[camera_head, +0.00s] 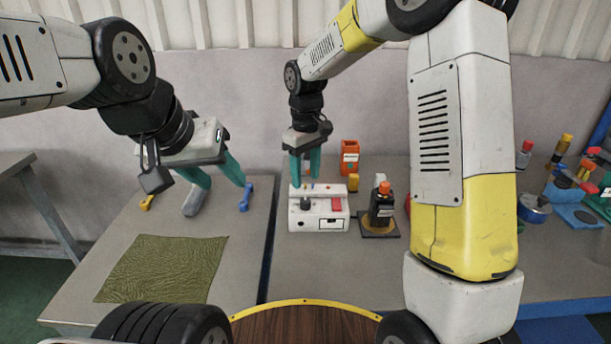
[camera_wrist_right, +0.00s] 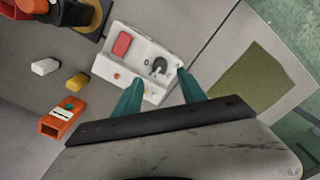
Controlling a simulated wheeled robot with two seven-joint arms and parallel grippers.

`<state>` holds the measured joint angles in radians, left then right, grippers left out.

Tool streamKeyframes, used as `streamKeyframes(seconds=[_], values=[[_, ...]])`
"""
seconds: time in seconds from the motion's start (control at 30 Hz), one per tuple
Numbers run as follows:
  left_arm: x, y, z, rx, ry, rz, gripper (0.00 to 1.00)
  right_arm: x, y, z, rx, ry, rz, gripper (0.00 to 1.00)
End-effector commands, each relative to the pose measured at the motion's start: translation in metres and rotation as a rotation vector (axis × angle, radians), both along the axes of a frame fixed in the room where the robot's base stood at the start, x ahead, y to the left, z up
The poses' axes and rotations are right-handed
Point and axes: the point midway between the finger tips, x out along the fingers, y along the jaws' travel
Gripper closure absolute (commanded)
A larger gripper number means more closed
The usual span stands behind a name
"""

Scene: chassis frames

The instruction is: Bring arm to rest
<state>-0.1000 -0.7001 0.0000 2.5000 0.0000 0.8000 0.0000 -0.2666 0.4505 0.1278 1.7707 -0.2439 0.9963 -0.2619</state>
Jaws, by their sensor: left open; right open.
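My left gripper (camera_head: 222,182) hangs above the left table in the head view, its teal fingers spread wide and empty. I cannot tell whether the right fingers touch the box.
A green cloth (camera_head: 163,268) lies on the left table, near a blue piece (camera_head: 246,198). An orange container (camera_head: 350,156) stands behind the white box, and a black bottle (camera_head: 381,207) stands to its right. Cluttered tools and a blue tape roll (camera_head: 534,208) lie far right.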

Motion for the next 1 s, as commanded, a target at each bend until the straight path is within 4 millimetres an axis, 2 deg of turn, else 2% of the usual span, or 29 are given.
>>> streamKeyframes(seconds=[0.37, 0.47, 0.57, 0.8, 1.0], values=[[0.000, 0.000, 0.000, 0.000, 0.000, 0.000, 0.52, -0.001, 0.000, 0.004, 0.001, -0.001, -0.002, 0.52], [0.000, 0.000, 0.000, 0.000, 0.000, 0.000, 0.52, -0.004, -0.006, 0.014, 0.008, -0.015, -0.021, 0.52], [0.000, 0.000, 0.000, 0.000, 0.000, 0.000, 0.52, -0.015, -0.021, 0.035, 0.025, -0.049, -0.068, 0.52], [0.000, 0.000, 0.000, 0.000, 0.000, 0.000, 0.52, -0.068, -0.069, 0.095, 0.105, -0.168, -0.253, 0.52], [0.000, 0.000, 0.000, 0.000, 0.000, 0.000, 0.52, -0.121, -0.102, 0.126, 0.187, -0.266, -0.413, 0.52]])
